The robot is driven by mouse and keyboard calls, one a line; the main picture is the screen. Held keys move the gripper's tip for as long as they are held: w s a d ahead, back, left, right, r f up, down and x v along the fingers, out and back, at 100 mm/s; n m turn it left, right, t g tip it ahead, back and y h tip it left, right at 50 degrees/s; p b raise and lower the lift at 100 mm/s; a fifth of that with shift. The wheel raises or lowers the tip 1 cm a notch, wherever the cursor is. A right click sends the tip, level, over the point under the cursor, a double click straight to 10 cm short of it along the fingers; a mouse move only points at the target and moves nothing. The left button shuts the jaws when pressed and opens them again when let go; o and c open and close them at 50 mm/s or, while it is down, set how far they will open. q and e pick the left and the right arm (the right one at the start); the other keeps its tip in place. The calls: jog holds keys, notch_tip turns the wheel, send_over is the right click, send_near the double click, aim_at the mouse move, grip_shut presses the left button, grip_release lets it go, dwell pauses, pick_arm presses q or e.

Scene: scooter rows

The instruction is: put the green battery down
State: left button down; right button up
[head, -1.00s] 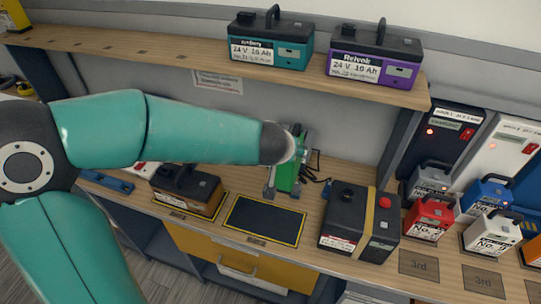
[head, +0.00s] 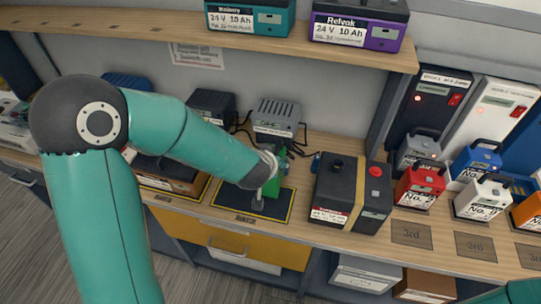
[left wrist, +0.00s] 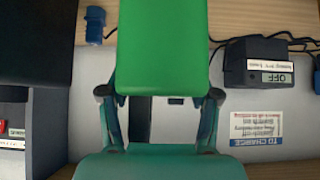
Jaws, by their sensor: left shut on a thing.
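The green battery (head: 272,188) is at the right part of the black mat with a yellow border (head: 228,198) on the bench; I cannot tell whether it touches the mat. My left gripper (head: 262,186) is shut on the battery, and the wrist hides much of it in the head view. In the left wrist view the green battery (left wrist: 162,45) fills the upper middle, between the two fingers of my left gripper (left wrist: 160,96). My right gripper is not in view; only a bit of teal arm shows at the bottom right corner.
A black battery with a yellow strap (head: 338,190) stands right of the mat, and a brown one (head: 168,176) left of it. A grey charger (head: 277,116) stands behind. Small red (head: 419,187) and other coloured batteries stand farther right. The shelf (head: 130,33) holds teal and purple batteries.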

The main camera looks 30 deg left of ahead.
pick_arm(q)
jog(key=shift+w+f, duration=0.1)
jog(key=shift+f, duration=1.1)
jog(key=shift+c, duration=1.2)
grip_release()
jog(key=shift+f, duration=0.15)
